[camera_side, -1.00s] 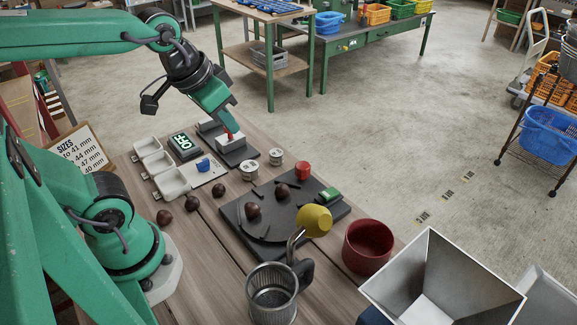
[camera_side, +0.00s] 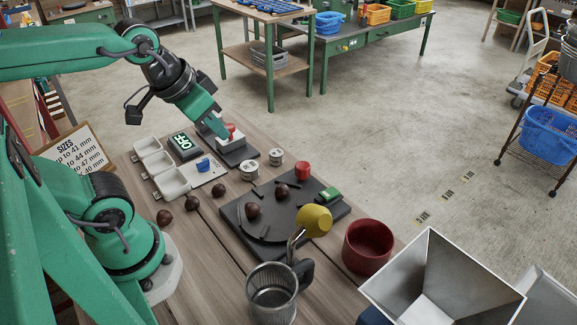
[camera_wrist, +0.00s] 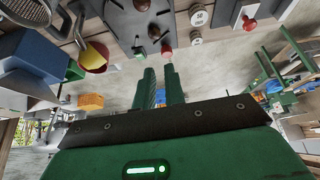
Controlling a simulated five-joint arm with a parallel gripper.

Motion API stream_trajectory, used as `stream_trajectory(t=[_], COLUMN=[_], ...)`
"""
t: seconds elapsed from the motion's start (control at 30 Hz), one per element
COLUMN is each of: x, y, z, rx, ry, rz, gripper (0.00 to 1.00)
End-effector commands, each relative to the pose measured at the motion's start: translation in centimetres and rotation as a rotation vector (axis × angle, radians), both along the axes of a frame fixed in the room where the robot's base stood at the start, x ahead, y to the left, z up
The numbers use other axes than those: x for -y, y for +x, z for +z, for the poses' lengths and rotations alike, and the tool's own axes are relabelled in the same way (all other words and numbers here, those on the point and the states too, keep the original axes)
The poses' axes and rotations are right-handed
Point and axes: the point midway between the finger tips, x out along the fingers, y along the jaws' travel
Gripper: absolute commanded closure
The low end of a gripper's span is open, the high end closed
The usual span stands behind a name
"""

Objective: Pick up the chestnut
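Chestnuts, brown and round, lie in several places in the side view. One (camera_side: 164,217) is on the wooden table at the left, with others (camera_side: 192,203) (camera_side: 218,190) nearby. Two more (camera_side: 253,210) (camera_side: 282,190) sit on the dark round-topped board (camera_side: 242,229). My gripper (camera_side: 223,135) is at the far end of the table, beside a red-knobbed grey block (camera_side: 231,146), away from all chestnuts. In the wrist view my gripper's green fingers (camera_wrist: 160,70) stand a narrow gap apart, with nothing between them. A chestnut (camera_wrist: 154,33) shows beyond them.

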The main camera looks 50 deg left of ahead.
Motion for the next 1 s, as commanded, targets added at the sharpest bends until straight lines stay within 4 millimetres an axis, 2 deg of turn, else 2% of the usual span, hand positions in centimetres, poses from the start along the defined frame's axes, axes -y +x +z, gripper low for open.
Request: stream_trajectory(t=[0.03,0.2,0.23,0.67,1.0], x=[0.0,0.0,0.0,0.0,0.3], y=[0.0,0.0,0.0,0.3,3.1], z=[0.0,0.0,0.0,-0.1,-1.3], rx=[0.0,0.0,0.0,-0.011,-0.108], ry=[0.0,0.0,0.0,-0.003,-0.021], rz=[0.0,0.0,0.0,0.003,0.033], gripper=[0.78,0.45,0.42,0.42,0.42])
